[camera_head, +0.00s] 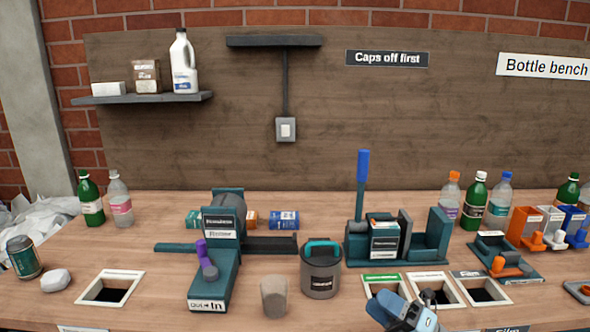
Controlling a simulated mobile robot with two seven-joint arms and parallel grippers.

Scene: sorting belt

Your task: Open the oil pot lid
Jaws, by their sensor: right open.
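A dark grey pot (320,277) stands on the bench just right of centre, and I take it to be the oil pot. Its lid (321,250) sits on top and has a teal handle arching over it. The label on the pot is too small to read. My right gripper (428,306) is at the bottom edge, right of the pot and apart from it. It is open, and nothing shows between its fingers. My left gripper is out of view.
A beige cup (274,297) stands close to the pot's left. A teal machine with a purple-knobbed lever (207,265) is further left. A teal press with a blue handle (363,180) stands behind right. Framed bench openings (140,273) lie left and right. Several bottles line the back.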

